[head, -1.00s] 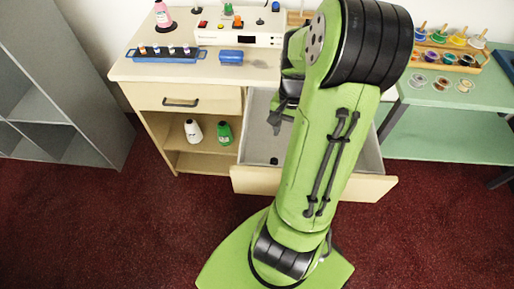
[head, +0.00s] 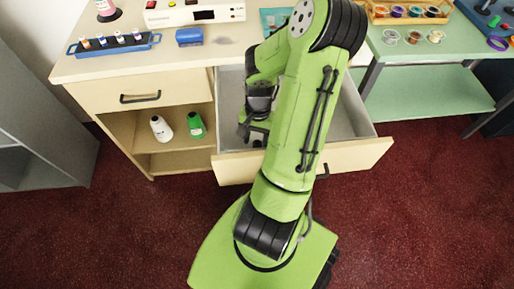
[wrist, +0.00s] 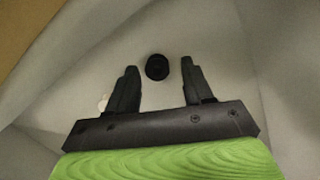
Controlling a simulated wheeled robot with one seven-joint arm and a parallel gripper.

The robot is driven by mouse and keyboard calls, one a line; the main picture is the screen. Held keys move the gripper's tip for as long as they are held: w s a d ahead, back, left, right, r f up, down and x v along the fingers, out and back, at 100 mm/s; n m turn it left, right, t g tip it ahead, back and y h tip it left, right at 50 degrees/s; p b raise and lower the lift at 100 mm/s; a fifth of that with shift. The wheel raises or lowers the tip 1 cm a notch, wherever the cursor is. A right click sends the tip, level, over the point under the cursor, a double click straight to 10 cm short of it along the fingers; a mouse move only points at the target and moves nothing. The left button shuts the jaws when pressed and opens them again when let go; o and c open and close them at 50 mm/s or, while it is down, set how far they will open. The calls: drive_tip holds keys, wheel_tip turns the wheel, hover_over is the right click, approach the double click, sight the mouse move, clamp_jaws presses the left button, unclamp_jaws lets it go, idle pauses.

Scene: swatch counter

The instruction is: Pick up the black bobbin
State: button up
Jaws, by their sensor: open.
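The black bobbin (wrist: 157,67) lies on the pale floor of the open drawer. In the wrist view it shows between and just beyond the fingertips of my gripper (wrist: 160,72), which is open and empty. Neither finger touches it there. In the head view my gripper (head: 256,132) is down inside the open drawer (head: 352,118), and a small dark spot below its fingers, likely the bobbin (head: 257,143), is partly hidden by my arm.
The drawer walls surround my gripper closely. A small pale object (wrist: 103,103) shows beside the left finger. A white cone (head: 161,129) and a green cone (head: 196,125) stand on the shelf left of the drawer. A blue rack (head: 113,44) sits on the counter.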

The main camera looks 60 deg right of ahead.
drive_tip(key=shift+f, duration=0.5)
drive_tip(key=shift+r, duration=0.1)
clamp_jaws()
drive_tip(key=shift+r, duration=0.1)
wheel_tip(320, 180, up, 10)
drive_tip(key=p, duration=0.4)
drive_tip(key=shift+p, duration=0.35)
